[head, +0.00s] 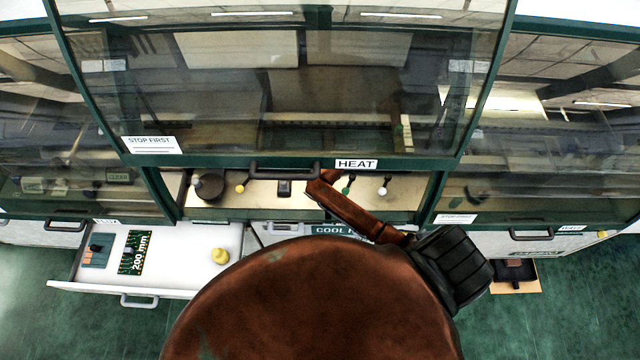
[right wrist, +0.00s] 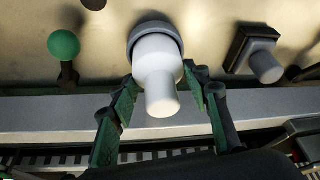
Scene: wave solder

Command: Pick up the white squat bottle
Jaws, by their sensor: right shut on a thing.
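The white squat bottle (right wrist: 158,75) shows in the right wrist view, its narrow neck toward the camera and a dark grey ring at its wide end. My right gripper (right wrist: 158,84) has its green fingers on both sides of the bottle and is shut on it. The bottle is over the pale ledge; I cannot tell whether it touches it. In the head view my right arm reaches to the ledge below the HEAT label, and the bottle is hidden there. My left gripper is not in view.
A green knob (right wrist: 63,45) and a square switch (right wrist: 252,50) flank the bottle. A handle (head: 285,172) hangs above the ledge. Left, an open drawer (head: 185,270) holds a yellow bottle (head: 220,256) and a green board (head: 137,252). A dark round pot (head: 210,188) stands at the ledge's left.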

